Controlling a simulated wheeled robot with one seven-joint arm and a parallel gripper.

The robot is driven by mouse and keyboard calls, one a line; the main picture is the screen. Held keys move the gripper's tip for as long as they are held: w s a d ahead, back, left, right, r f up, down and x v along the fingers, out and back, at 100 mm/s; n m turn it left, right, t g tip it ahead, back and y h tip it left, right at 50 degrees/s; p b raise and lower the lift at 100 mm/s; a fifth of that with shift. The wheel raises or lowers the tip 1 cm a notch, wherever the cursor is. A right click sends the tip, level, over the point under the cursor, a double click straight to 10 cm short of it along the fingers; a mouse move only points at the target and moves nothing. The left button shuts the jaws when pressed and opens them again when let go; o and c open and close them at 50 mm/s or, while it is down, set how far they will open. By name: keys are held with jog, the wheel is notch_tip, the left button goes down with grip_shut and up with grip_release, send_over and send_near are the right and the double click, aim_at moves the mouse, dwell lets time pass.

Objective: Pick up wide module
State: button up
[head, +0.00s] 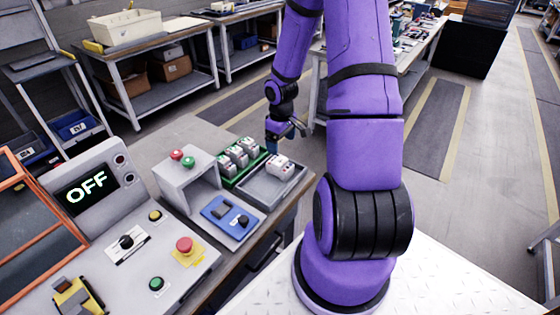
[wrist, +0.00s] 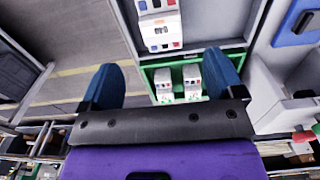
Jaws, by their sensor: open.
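A white wide module (head: 281,167) with red and blue terminals sits alone in a grey tray (head: 262,192). It also shows at the top of the wrist view (wrist: 160,28). Several narrower white modules (head: 238,157) stand in a green rack (head: 233,182) beside the grey tray; two of them show in the wrist view (wrist: 178,82). My gripper (wrist: 165,68) is open and empty. Its blue fingers are spread, with the green rack between them in the wrist view and the wide module beyond the fingertips. In the head view my gripper (head: 284,136) is just behind the trays.
A grey box with red and green buttons (head: 187,170) stands left of the green rack. A blue device (head: 230,214) lies in front of it. Floor beyond the bench is clear.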

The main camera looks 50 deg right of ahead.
aim_at(280, 160)
notch_tip(280, 160, down, 6)
jog(key=shift+d+r, duration=0.1)
jog(key=shift+w+f, duration=0.2)
jog(key=shift+f, duration=2.4)
jog(key=c, duration=1.1)
jog(key=shift+a+r, duration=0.15)
jog(key=shift+a, duration=0.05)
